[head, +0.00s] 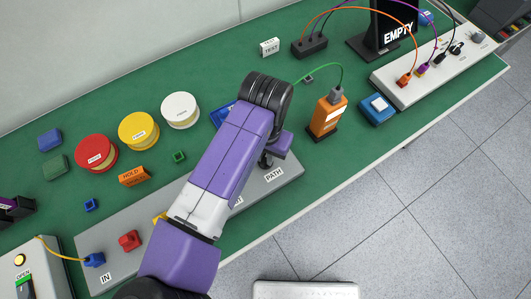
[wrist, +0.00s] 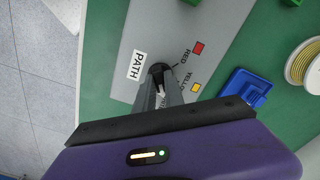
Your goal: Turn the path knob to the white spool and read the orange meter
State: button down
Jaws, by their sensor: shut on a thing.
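The black path knob (wrist: 157,72) stands on the grey panel beside the PATH label, with red and yellow marks close by. My gripper (wrist: 168,92) is shut on the knob, its fingers hiding part of it. Which mark the knob points at is not clear. In the head view my gripper (head: 268,157) is mostly behind my purple arm. The white spool (head: 180,110) stands on the green bench left of my arm. The orange meter (head: 328,117) stands upright right of my arm, with a green wire from its top; its reading is not legible.
Red (head: 96,152) and yellow (head: 138,130) spools stand left of the white one. A blue tray-like piece (wrist: 246,86) lies close to the knob. A blue block (head: 378,108) and a grey socket strip (head: 420,72) stand right of the meter. The bench's front edge is close.

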jog(key=shift+w, duration=0.1)
jog(key=c, duration=1.4)
grip_release()
jog(key=shift+c, duration=0.2)
jog(key=shift+r, duration=0.15)
notch_tip(320, 180, up, 8)
jog(key=shift+f+b, duration=0.2)
jog(key=shift+b, duration=0.25)
